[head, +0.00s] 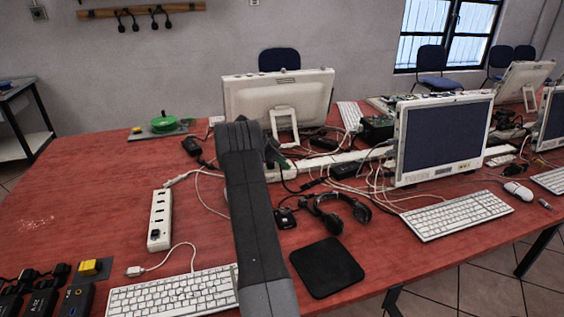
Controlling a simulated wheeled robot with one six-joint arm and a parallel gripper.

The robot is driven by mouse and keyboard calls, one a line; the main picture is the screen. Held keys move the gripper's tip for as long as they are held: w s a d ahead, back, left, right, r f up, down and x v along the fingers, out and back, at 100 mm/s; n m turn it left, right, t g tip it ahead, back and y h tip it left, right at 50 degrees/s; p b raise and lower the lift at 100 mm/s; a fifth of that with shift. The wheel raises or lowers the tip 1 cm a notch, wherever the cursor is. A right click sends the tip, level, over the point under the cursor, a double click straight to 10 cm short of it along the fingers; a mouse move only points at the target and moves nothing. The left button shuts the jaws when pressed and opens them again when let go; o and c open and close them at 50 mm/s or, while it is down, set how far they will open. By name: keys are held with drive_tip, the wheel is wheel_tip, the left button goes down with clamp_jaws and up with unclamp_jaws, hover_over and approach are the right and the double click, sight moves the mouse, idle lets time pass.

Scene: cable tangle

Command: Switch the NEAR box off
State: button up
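No box in view carries a readable "NEAR" label. At the lower left, close to me, is a group of black boxes (38,300) with pale lettering too small to read surely. Beside them is a dark box with a yellow block (90,268) on top; I cannot tell its switch position. A white power strip (159,220) with dark sockets lies farther in on the red table. My dark grey arm rises through the middle of the view. I cannot make out gripper fingers at its far end, where a dark part shows beside the white monitor stand.
White keyboards (172,295) (456,215), a black mat (327,267) and headphones (341,212) lie on the red table (90,200). Monitors (443,138) and tangled cables fill its middle and right. A green reel (163,122) sits at the back left. The left tabletop is mostly clear.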

drive_tip(key=shift+a+r, duration=0.1)
drive_tip(key=v, duration=1.3)
drive_tip(key=shift+a+r, duration=0.2)
drive_tip(key=shift+f, duration=0.1)
drive_tip(key=x, duration=1.3)
drive_tip(key=shift+d+f, duration=0.2)
drive_tip(key=shift+d, duration=0.1)
drive_tip(key=shift+r, duration=0.1)
drive_tip(key=shift+p, duration=0.35)
drive_tip(key=shift+f, duration=0.2)
